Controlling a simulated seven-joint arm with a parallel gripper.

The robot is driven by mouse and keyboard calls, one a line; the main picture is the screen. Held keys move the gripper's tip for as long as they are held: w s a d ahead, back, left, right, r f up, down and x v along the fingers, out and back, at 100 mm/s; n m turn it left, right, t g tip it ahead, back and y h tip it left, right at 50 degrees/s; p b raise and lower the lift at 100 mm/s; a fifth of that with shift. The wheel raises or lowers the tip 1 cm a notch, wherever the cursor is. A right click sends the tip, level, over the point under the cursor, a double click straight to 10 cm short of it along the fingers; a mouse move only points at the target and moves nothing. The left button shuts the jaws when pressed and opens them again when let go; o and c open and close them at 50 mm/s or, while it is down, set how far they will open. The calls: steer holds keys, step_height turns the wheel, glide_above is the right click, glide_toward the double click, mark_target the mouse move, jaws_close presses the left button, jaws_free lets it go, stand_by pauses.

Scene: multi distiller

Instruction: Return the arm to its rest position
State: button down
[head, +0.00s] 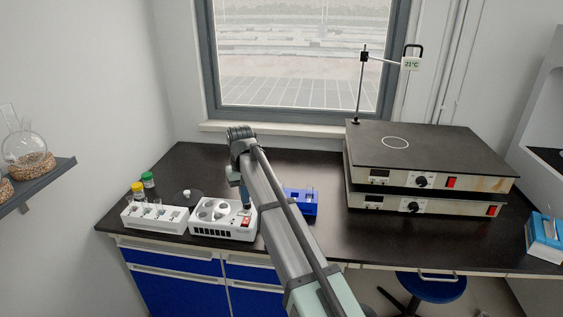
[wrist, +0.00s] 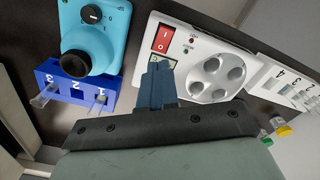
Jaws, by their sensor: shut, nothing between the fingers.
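My arm reaches from the bottom of the head view up over the dark bench and bends down at its far end. My gripper shows as small blue fingers (head: 246,196) beside the white device with round wells (head: 211,234). In the wrist view the blue fingers (wrist: 157,84) are together and hold nothing. They point toward the front panel of the white device (wrist: 200,88), near its red switch. Whether the fingertips touch the panel cannot be told. The arm hides part of the bench behind it in the head view.
A blue numbered rack (head: 302,203) stands right of my arm. A cyan knobbed device (wrist: 95,45) shows in the wrist view. A white vial rack (head: 140,222) is at left, with capped bottles behind. Stacked hotplates (head: 430,160) with a stand fill the right.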

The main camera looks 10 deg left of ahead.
steer(key=s+d+f+m+g, duration=0.1)
steer(key=s+d+f, duration=0.8)
steer(key=f, duration=0.4)
steer(key=s+d+f+m+g, duration=0.2)
steer(key=s+d+f, duration=0.4)
steer(key=d+f, duration=0.55)
steer(key=s+d+f+m+g, duration=0.1)
steer(key=s+d+f, duration=0.7)
steer(key=f, duration=0.7)
steer(key=s+d+f+g, duration=0.1)
steer(key=s+d+f, duration=0.2)
steer(key=s+f, duration=0.2)
steer(key=s+d+f+m+g, duration=0.1)
steer(key=s+d+f, duration=0.3)
steer(key=s, duration=0.7)
steer(key=s+d+f+m, duration=0.1)
steer(key=s+d+f, duration=0.3)
steer(key=s, duration=0.4)
steer(key=shift+f+g, duration=0.4)
steer(key=shift+f, duration=0.4)
